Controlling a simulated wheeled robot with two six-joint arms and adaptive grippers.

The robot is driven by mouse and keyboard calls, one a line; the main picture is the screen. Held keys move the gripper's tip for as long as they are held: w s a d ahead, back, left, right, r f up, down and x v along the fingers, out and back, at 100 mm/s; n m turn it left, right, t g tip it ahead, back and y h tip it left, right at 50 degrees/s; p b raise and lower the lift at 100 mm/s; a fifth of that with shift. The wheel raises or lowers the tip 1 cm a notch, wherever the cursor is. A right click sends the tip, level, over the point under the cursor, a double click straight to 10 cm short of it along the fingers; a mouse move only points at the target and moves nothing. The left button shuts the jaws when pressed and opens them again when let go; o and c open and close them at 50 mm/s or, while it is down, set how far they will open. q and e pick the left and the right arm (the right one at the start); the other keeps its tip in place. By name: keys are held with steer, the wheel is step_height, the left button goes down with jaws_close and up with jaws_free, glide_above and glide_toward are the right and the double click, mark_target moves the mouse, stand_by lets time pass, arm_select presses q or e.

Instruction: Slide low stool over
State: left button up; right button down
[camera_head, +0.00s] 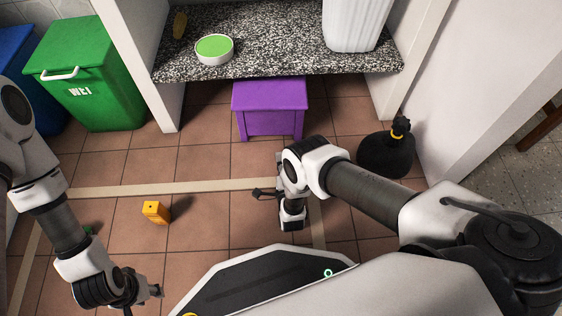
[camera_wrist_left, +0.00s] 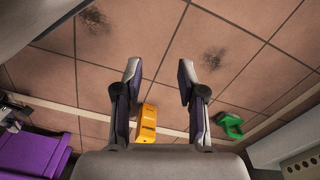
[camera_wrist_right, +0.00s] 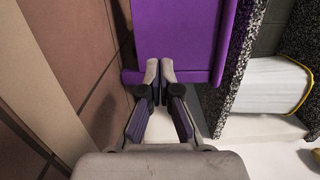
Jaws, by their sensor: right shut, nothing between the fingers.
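The low stool is a purple box-like seat (camera_head: 270,94) standing upright on the tiled floor, partly under the speckled counter. My right gripper (camera_head: 258,193) is on the near side of it, with floor showing between them in the head view. In the right wrist view my right gripper (camera_wrist_right: 160,72) is shut and empty, its tips pointing toward the purple stool (camera_wrist_right: 178,35). My left gripper (camera_head: 156,291) is low at the left, away from the stool. In the left wrist view its fingers (camera_wrist_left: 158,72) are spread and empty, and the stool (camera_wrist_left: 30,155) shows at the lower left.
The granite counter (camera_head: 290,62) holds a green-filled bowl (camera_head: 214,48) and a white bin (camera_head: 355,22). A black bag (camera_head: 386,155) sits right of the stool. A yellow block (camera_head: 156,211) lies near a pale floor strip (camera_head: 180,188). A green bin (camera_head: 88,80) stands left.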

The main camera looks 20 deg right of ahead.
mark_target(273, 128)
steer(key=w+b, duration=0.1)
steer(key=w, duration=0.2)
steer(key=w+d+b, duration=0.1)
steer(key=w+b, duration=0.1)
steer(key=w, duration=0.1)
steer(key=w+b, duration=0.2)
steer(key=w, duration=0.1)
steer(key=shift+w+d+f, duration=0.2)
steer(key=shift+w+d, duration=0.15)
steer(key=shift+w, duration=0.05)
steer(key=shift+w+r+b, duration=0.1)
steer(key=shift+w+b, duration=0.1)
steer(key=shift+b, duration=0.1)
arm_select(q)
step_height(273, 128, down, 7)
steer(key=w, duration=0.1)
steer(key=shift+w+r, duration=0.15)
steer(key=shift+r, duration=0.05)
arm_select(e)
steer(key=shift+r, duration=0.1)
arm_select(q)
steer(key=shift+a, duration=0.1)
